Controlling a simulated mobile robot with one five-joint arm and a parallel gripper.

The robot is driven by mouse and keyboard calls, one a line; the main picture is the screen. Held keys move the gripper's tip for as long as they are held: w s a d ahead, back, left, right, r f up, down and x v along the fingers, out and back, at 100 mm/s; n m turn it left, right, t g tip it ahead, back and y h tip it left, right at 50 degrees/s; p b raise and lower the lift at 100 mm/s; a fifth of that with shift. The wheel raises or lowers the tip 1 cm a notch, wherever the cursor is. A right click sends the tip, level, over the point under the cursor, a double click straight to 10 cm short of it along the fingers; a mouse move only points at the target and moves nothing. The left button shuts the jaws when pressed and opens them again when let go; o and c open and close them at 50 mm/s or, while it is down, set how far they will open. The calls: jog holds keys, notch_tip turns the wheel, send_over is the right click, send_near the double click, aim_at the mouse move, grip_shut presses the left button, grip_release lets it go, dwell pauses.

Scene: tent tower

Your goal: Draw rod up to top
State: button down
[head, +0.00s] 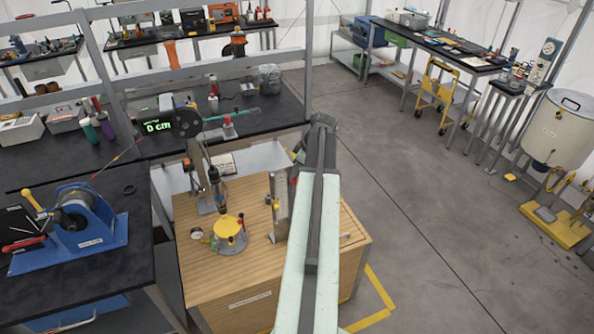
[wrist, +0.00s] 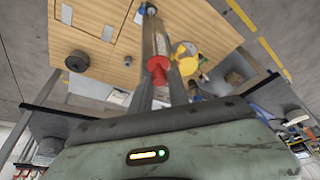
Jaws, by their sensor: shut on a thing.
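My gripper (wrist: 160,84) is shut on a red knob-like piece (wrist: 157,66) in the wrist view. A slim silver rod or tube (wrist: 152,35) runs from this piece toward a dark fitting (wrist: 148,9) at the wooden bench top. I cannot tell how far the rod is drawn out. In the head view my arm hides the gripper; a small bit of red (head: 293,181) shows at its left edge, near an upright metal plate (head: 279,205). A green display (head: 158,126) reads 0 cm.
The wooden bench (head: 250,280) also bears a yellow round fixture (head: 229,232) and a dial gauge (head: 197,233), left of my arm. A blue winch (head: 75,225) stands on the black bench, its line running toward a pulley (head: 183,122). Grey floor (head: 420,240) is open to the right.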

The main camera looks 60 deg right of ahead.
jog(key=shift+r, duration=0.1)
jog(key=c, duration=1.5)
grip_release()
jog(key=shift+c, duration=0.2)
jog(key=p+v, duration=0.7)
jog(key=shift+s+r, duration=0.25)
jog(key=shift+r, duration=0.1)
